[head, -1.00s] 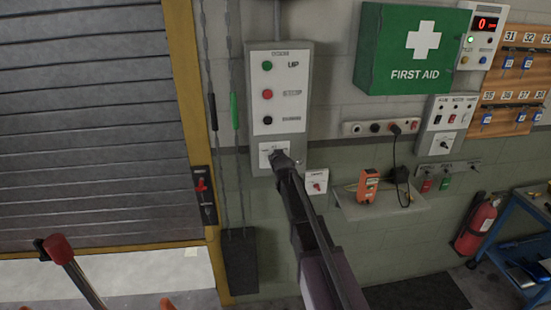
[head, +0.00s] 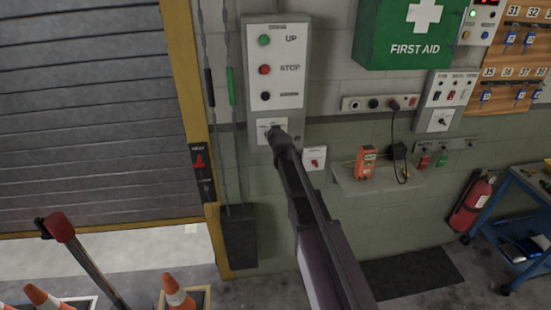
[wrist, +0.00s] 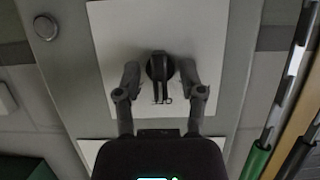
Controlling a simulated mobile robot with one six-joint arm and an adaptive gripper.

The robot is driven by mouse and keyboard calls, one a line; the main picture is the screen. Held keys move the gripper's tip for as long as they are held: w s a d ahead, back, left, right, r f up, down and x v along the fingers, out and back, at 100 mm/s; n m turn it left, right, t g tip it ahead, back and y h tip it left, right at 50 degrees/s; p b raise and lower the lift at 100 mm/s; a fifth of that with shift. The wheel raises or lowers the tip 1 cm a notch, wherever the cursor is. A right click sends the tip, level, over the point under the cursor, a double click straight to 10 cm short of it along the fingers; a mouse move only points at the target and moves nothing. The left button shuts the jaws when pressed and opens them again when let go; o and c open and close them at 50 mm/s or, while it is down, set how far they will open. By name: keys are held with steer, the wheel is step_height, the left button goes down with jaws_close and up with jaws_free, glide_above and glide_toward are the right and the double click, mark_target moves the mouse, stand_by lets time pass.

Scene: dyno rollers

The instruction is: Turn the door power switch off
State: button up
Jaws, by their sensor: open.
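The door control box (head: 250,110) hangs on the wall, with UP, STOP and a lower black button. At its bottom is a white switch plate (head: 266,124), mostly hidden by my gripper (head: 278,135). In the wrist view, a black rotary knob (wrist: 160,67) with a raised bar sits on this plate (wrist: 115,25). My gripper is open, one fingertip on each side of the knob. Narrow gaps seem to show between the fingers and the knob; contact cannot be told. The knob's bar runs up and down in the wrist view.
A small red-handled switch (head: 316,160) is just right of the box. Hanging cords with a green grip (head: 231,86) are to its left. A shelf (head: 380,178) with an orange device (head: 366,162) is further right. Cones (head: 177,293) and a red-topped post (head: 60,229) stand lower left.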

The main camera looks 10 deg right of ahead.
steer(key=shift+m, duration=0.4)
steer(key=shift+d+f+m+y+b, duration=0.15)
steer(key=shift+m+y+b, duration=0.2)
steer(key=shift+m+y, duration=0.8)
steer(key=shift+d+m+t+y+b, duration=0.1)
steer(key=shift+m+t+y+b, duration=0.15)
steer(key=shift+m+y+b, duration=0.55)
steer(key=shift+m+t+y+b, duration=0.25)
steer(key=shift+m+b, duration=0.05)
steer(key=shift+m, duration=0.85)
steer(key=p+v, duration=0.4)
steer(key=v, duration=1)
steer(key=s+a+f+n+g+b, duration=0.3)
steer(key=s+f+g+b, duration=0.1)
steer(key=f, duration=0.6)
steer(key=s+a+f+n+g+b, duration=0.2)
steer(key=s+a+f+g+b, duration=0.1)
steer(key=s+f+b, duration=0.3)
steer(key=shift+s+f+n+g+b, duration=0.5)
steer(key=shift+s+f, duration=0.7)
steer(key=shift+f, duration=0.75)
